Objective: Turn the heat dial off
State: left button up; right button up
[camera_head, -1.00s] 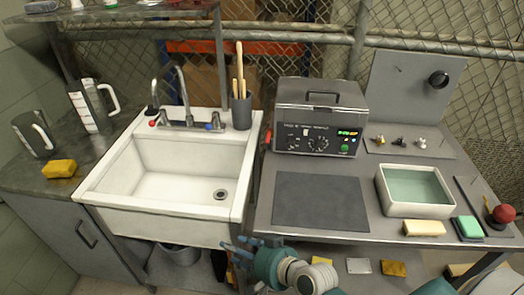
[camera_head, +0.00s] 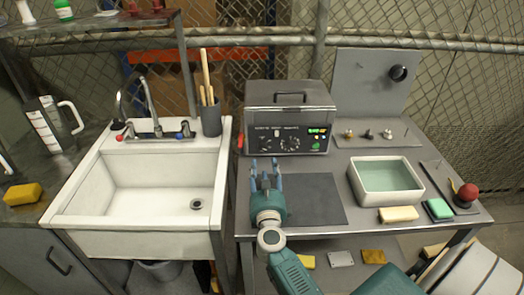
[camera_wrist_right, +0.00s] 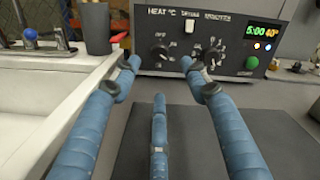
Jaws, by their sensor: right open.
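The grey heater tank (camera_head: 290,118) stands at the back of the metal table, its black control panel facing me. The heat dial (camera_wrist_right: 160,52), a black knob with OFF above it, sits at the left of the panel in the right wrist view. A second black dial (camera_wrist_right: 213,57) is to its right. My right gripper (camera_head: 265,170) is open and empty, its blue fingers pointing at the panel from in front of it. In the wrist view the fingertips (camera_wrist_right: 163,80) spread to either side below the heat dial, apart from it. My left gripper is out of view.
A white sink (camera_head: 150,190) with a faucet and a dark cup of wooden sticks (camera_head: 210,118) stands to the left. A dark mat (camera_head: 310,200) lies before the tank. A white basin (camera_head: 385,181), sponges and a red knob (camera_head: 468,192) are at the right.

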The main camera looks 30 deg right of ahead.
aim_at(262, 148)
jog(key=x, duration=1)
jog(key=shift+s, duration=0.1)
grip_shut()
